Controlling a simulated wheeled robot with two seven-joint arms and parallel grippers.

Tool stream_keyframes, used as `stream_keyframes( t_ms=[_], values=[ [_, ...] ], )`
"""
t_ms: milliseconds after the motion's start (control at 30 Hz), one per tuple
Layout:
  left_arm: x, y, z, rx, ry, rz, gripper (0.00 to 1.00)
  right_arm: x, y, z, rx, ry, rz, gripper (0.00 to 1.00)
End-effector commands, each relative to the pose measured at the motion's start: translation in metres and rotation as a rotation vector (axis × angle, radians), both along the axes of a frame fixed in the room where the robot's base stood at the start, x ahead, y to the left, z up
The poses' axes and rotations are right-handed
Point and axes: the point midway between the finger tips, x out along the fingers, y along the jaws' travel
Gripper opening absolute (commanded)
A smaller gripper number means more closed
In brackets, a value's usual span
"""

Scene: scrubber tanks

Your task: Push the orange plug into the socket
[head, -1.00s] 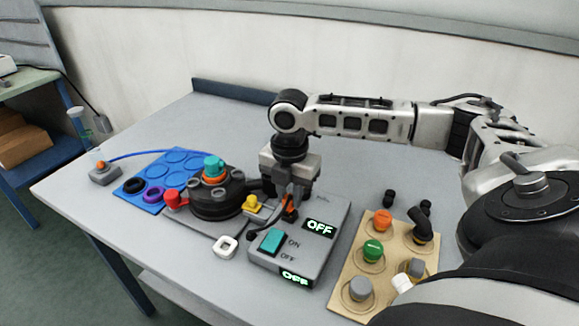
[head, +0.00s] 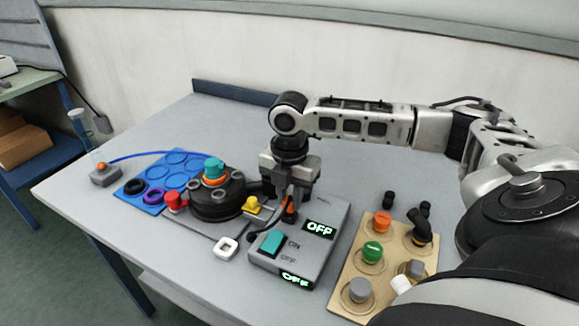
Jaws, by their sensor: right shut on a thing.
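My right gripper (head: 289,205) points down over the back left part of a grey switch box (head: 318,253). It is shut on the orange plug (head: 290,206), of which only a small part shows between the fingers. The plug is at the top of the box; the fingers hide the socket, and I cannot tell how deep the plug sits. The box has a teal rocker switch (head: 271,243) beside ON and OFF marks, and two lit displays that read OFF. My left gripper is not in view.
Left of the box stands a dark round tank (head: 218,205) with red, teal and yellow fittings. A blue tray (head: 140,187) with rings lies further left. A tan board (head: 345,285) with several coloured caps lies right. A white square ring (head: 226,248) lies in front.

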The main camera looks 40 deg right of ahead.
Motion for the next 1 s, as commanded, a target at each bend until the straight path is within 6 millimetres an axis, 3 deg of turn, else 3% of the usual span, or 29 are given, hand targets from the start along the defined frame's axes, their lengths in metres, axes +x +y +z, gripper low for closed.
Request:
stream_keyframes(
  t_ms=[933,967,1000],
  values=[
    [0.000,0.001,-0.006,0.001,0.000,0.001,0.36,0.000,0.000,-0.021,0.001,0.001,0.001,0.00],
    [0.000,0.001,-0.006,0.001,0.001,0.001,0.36,0.000,0.000,-0.022,0.001,0.001,0.001,0.24],
    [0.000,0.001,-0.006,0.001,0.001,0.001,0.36,0.000,0.000,-0.021,0.001,0.000,0.001,0.36]
  ],
)
